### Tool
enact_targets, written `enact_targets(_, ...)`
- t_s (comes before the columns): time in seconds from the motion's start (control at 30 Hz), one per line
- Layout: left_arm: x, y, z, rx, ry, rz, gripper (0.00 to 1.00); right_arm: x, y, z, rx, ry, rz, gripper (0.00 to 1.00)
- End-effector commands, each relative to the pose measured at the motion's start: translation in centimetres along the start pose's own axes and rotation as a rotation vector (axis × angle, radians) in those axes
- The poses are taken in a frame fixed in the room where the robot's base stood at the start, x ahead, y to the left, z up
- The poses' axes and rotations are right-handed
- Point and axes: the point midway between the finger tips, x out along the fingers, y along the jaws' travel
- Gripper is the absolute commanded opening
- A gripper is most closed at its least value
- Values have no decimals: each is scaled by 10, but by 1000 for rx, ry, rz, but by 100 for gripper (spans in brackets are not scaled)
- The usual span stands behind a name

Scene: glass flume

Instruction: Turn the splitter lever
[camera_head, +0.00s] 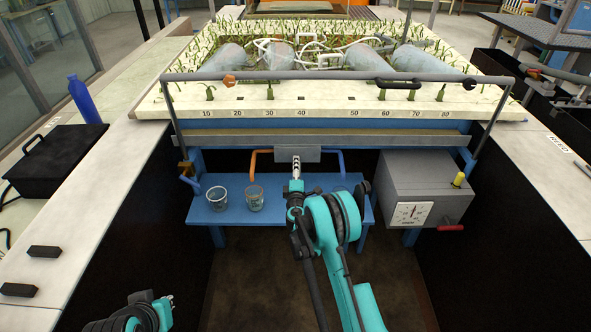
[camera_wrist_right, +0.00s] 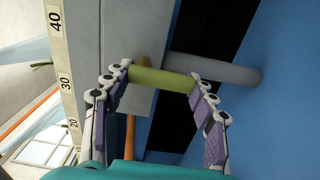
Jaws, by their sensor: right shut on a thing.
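The splitter is a grey box (camera_head: 298,154) under the flume's front beam, with an orange pipe (camera_head: 252,165) on its left and a blue pipe (camera_head: 341,163) on its right. In the right wrist view the lever's yellow-green handle (camera_wrist_right: 162,80) spans between the fingertips of my right gripper (camera_wrist_right: 163,82), which is shut on it. In the head view my right gripper (camera_head: 296,172) reaches up to just below the box and hides the lever. My left gripper (camera_head: 155,302) is low at the left, away from everything; its finger opening is unclear.
Two glass beakers (camera_head: 217,198) (camera_head: 255,198) stand on the blue bench (camera_head: 285,213), left of my right gripper. A grey box with a dial (camera_head: 420,190) and red handle is at the right. A blue bottle (camera_head: 83,101) and black case (camera_head: 58,158) sit on the left ledge.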

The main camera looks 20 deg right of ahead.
Motion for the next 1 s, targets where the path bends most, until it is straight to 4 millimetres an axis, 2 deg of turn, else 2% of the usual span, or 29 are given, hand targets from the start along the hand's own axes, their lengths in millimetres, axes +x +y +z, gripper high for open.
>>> enact_targets(0.43, 0, 0, 0, 0, 0, 0, 0, 0, 0, 0, -12, 0, 0, 28)
enact_targets(0.47, 0, 0, 0, 0, 0, 0, 0, 0, 0, 0, -12, 0, 0, 62)
enact_targets(0.5, 0, 0, 0, 0, 0, 0, 0, 0, 0, 0, -11, 0, 0, 73)
enact_targets(0.53, 0, 0, 0, 0, 0, 0, 0, 0, 0, 0, -11, 0, 0, 78)
enact_targets(0.87, 0, 0, 0, 0, 0, 0, 0, -1, 0, 0, -11, 0, 0, 78)
enact_targets(1.0, 0, 0, 0, 0, 0, 0, 0, -16, 0, 0, -11, 1, 0, 78)
